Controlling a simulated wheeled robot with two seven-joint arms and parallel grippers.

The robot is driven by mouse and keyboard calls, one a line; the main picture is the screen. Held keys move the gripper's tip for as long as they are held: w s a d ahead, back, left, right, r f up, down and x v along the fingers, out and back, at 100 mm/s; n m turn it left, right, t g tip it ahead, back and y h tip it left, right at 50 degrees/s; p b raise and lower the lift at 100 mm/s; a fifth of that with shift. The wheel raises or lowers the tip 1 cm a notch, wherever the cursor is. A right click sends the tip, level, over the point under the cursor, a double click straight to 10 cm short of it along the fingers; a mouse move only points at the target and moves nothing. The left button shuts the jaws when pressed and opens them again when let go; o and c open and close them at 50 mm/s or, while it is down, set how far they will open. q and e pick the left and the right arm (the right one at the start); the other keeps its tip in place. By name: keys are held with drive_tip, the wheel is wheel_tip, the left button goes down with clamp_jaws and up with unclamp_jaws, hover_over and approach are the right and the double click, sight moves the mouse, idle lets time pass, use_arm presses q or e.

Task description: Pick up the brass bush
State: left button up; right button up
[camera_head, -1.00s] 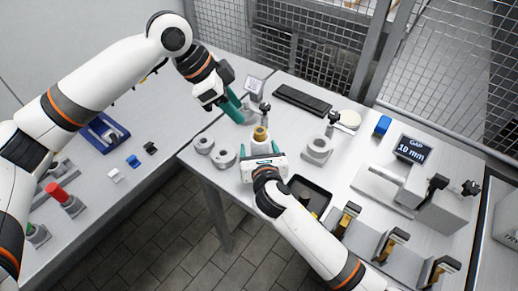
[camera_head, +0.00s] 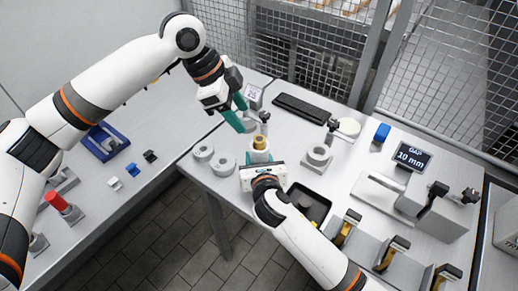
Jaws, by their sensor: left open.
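The brass bush (camera_head: 260,142) is a small gold-coloured ring on top of a pale round holder (camera_head: 259,154) near the table's front left edge. My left gripper (camera_head: 238,112) has teal fingers spread apart with nothing between them. It is above and to the left of the bush in the picture, clear of it. My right gripper (camera_head: 262,167) is just in front of the holder, its white body facing me.
Two grey rings (camera_head: 222,164) lie left of the holder. A ring on a block (camera_head: 318,157) stands to its right. A slim stand (camera_head: 264,119) rises behind the bush. A black tray (camera_head: 324,209), a keyboard (camera_head: 302,107) and a gap display (camera_head: 413,156) are also on the table.

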sight(260, 139)
use_arm(q)
drive_tip(key=d+r+m+y, duration=0.3)
drive_tip(key=d+m+y, duration=0.2)
drive_tip(key=m, duration=0.7)
drive_tip(key=shift+g, duration=0.3)
drive_tip(key=f, duration=1)
drive_tip(key=shift+w+a+f, duration=0.15)
drive_tip(key=shift+w+f, duration=0.05)
drive_tip(key=shift+f, duration=0.2)
drive_tip(key=c, duration=1.1)
